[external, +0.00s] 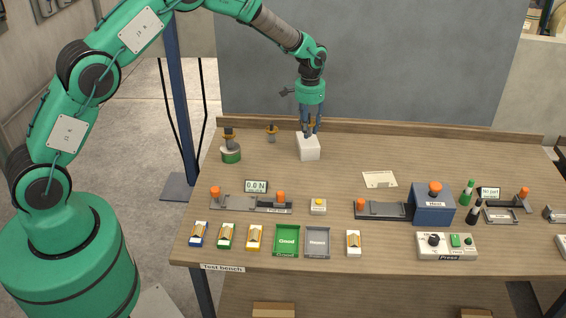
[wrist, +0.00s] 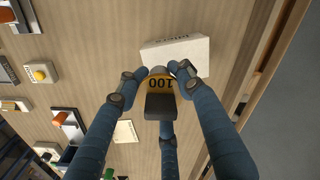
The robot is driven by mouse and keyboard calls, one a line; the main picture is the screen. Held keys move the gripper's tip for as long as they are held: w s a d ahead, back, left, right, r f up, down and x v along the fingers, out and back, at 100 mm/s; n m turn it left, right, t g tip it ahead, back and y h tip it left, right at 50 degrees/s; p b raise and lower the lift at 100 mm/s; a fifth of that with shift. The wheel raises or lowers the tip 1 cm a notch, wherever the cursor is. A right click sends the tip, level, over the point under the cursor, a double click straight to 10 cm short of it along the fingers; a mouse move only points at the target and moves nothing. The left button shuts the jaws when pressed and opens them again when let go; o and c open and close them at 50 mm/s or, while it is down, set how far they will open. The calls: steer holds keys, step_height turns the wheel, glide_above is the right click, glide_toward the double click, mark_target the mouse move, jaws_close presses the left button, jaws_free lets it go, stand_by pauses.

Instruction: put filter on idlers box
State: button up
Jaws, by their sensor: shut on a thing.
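My gripper (external: 311,130) points down over a white box (external: 308,151) at the back middle of the bench. I see no label that says filter, so I cannot tell whether the held piece is the filter.
A green round stand (external: 231,155) with a dark-topped piece and a small yellowish piece (external: 272,131) are left of the box. Front fixtures include a blue press (external: 433,203), a green tray (external: 287,241) and a grey tray (external: 317,242). Bare bench lies right of the box.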

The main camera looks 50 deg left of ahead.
mark_target(309, 115)
steer(key=shift+f, duration=1.7)
steer(key=shift+f, duration=0.1)
steer(key=o, duration=1.3)
steer(key=shift+c, duration=0.2)
step_height(309, 115, up, 12)
steer(key=shift+r+p, duration=0.1)
steer(key=shift+p, duration=0.2)
